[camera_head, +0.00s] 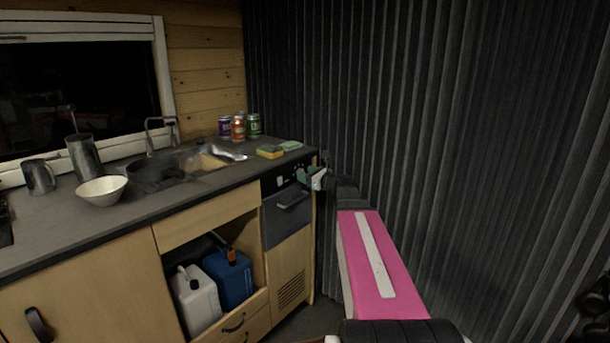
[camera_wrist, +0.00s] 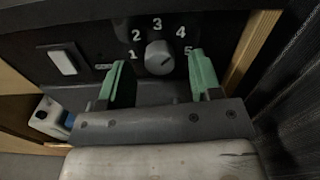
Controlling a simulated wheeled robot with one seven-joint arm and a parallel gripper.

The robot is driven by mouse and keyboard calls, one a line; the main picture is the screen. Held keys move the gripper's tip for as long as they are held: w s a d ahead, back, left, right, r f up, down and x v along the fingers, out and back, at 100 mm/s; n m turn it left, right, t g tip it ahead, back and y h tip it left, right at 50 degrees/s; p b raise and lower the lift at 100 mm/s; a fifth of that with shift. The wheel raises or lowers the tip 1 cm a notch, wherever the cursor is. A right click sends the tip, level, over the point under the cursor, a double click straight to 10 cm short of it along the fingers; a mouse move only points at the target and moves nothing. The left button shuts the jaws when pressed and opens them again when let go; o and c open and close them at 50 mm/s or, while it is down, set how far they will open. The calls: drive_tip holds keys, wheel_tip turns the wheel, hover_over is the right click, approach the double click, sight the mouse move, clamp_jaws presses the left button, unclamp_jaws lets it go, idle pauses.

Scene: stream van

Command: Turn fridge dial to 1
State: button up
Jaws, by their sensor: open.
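The fridge dial (camera_wrist: 158,56) is a round grey knob on a dark panel, with white numbers 1 to 5 arched around it. A mark on the knob seems to slant toward the upper right, but I cannot tell exactly which number it points to. My gripper (camera_wrist: 157,61) is open, with one green finger on each side of the knob and a visible gap to both. I cannot tell how far the fingertips are from the panel. In the head view, my gripper (camera_head: 313,177) is at the right end of the fridge panel (camera_head: 273,184) and hides the dial.
A white switch (camera_wrist: 62,62) is left of the dial. The fridge door (camera_head: 287,218) is below the panel. Above is the counter (camera_head: 135,215), with a sponge (camera_head: 269,152) near its right end. A dark pleated curtain (camera_head: 420,110) hangs close on the right.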

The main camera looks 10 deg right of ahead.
drive_tip(key=shift+w+a, duration=0.4)
drive_tip(key=shift+w, duration=0.05)
drive_tip(key=c, duration=0.9)
drive_tip(key=shift+c, duration=0.2)
